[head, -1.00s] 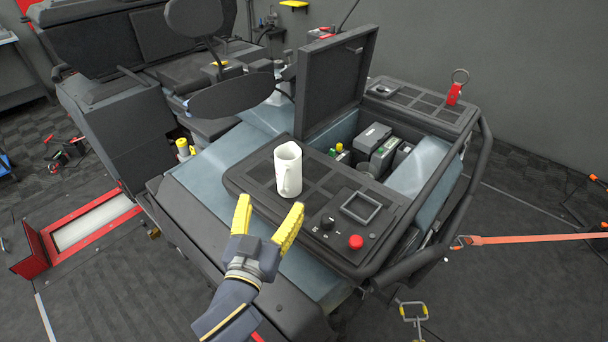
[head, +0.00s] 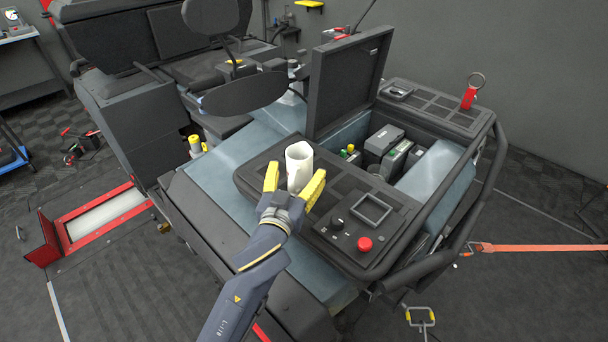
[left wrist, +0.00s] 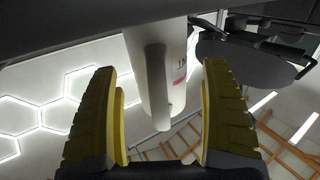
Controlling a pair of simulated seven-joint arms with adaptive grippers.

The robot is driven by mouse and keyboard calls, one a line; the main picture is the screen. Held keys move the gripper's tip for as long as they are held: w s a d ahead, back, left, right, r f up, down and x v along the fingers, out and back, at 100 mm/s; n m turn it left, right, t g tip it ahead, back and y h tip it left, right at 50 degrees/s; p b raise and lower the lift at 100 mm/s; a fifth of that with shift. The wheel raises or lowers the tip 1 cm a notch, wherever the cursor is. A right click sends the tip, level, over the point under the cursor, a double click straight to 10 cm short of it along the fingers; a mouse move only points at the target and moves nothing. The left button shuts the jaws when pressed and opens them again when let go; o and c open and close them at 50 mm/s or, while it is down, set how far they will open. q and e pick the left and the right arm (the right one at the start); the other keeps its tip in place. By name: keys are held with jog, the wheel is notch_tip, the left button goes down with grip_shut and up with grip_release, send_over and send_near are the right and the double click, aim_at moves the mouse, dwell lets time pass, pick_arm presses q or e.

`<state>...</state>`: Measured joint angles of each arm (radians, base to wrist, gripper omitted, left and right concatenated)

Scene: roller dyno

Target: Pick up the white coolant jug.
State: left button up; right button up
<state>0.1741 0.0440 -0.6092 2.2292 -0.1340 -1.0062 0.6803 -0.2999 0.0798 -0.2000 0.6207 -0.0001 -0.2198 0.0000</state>
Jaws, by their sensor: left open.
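The white coolant jug (head: 299,163) stands upright on the dark ribbed panel (head: 258,178) of the vehicle. My right gripper is not in view.
A raised black lid (head: 347,82) stands behind the jug, beside an open bay with batteries (head: 383,141). A red button (head: 364,244) and a square frame (head: 371,207) sit right of the gripper. A black bar (head: 482,160) borders the right side.

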pick_arm(q)
jog(key=shift+x, duration=0.8)
jog(key=shift+c, duration=0.3)
jog(key=c, duration=1.3)
jog(key=shift+r, duration=0.1)
jog(key=shift+c, duration=0.2)
